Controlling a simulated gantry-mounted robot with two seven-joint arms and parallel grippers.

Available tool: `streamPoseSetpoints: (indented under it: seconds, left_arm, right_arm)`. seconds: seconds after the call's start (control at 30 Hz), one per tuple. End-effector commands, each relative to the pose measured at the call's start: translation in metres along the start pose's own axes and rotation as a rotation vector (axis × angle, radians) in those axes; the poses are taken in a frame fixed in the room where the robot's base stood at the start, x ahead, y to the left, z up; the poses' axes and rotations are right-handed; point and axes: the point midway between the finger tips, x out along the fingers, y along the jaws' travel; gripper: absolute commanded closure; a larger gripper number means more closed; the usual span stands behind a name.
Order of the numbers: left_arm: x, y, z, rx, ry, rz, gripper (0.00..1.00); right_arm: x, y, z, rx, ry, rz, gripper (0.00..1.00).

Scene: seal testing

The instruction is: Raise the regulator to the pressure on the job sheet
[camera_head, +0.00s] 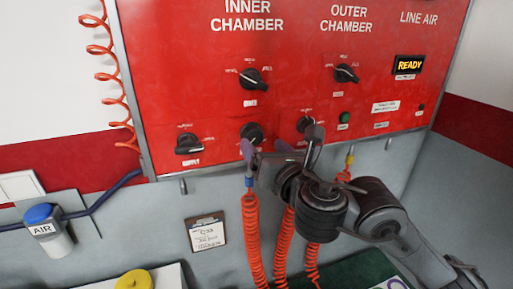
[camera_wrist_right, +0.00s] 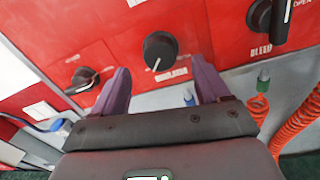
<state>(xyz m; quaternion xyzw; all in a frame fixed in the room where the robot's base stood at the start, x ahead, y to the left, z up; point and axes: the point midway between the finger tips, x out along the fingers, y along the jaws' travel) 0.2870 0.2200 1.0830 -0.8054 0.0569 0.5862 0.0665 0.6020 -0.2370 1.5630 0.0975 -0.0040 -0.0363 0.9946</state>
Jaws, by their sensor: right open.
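The regulator appears to be the black knob (camera_head: 252,132) at the lower middle of the red panel. It also shows in the right wrist view (camera_wrist_right: 158,50), with a white pointer line and a small label too blurred to read surely. My right gripper (camera_head: 281,146) is open in front of the panel. In the right wrist view its purple fingers (camera_wrist_right: 161,85) stand apart, with the knob beyond and between them, not gripped. The job sheet (camera_head: 207,231) is a small clipboard on the grey wall below the panel; its writing is too small to read. My left gripper is not in view.
A supply knob (camera_head: 188,143) sits left of the regulator, and a bleed knob (camera_wrist_right: 270,18) to its right. Chamber knobs (camera_head: 254,79) are above. Orange coiled hoses (camera_head: 252,240) hang below. A display (camera_head: 409,65) reads READY. A blue-capped AIR unit (camera_head: 46,228) stands at left.

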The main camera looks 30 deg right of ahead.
Motion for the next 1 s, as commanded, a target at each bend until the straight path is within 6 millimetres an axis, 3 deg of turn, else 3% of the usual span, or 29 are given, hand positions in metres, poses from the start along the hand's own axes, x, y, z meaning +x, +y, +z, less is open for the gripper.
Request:
streamPoseSetpoints:
  seconds: [0.3, 0.77, 1.0]
  left_arm:
    - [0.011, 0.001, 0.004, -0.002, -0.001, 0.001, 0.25]
    - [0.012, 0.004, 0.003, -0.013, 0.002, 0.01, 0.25]
    - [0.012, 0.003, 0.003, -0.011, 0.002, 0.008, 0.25]
  right_arm:
    - [0.042, 0.0, 0.0, 0.001, 0.002, -0.001, 0.25]
    - [0.052, 0.0, 0.0, 0.0, 0.001, 0.0, 0.25]
    - [0.052, 0.0, 0.0, 0.0, 0.001, 0.0, 0.58]
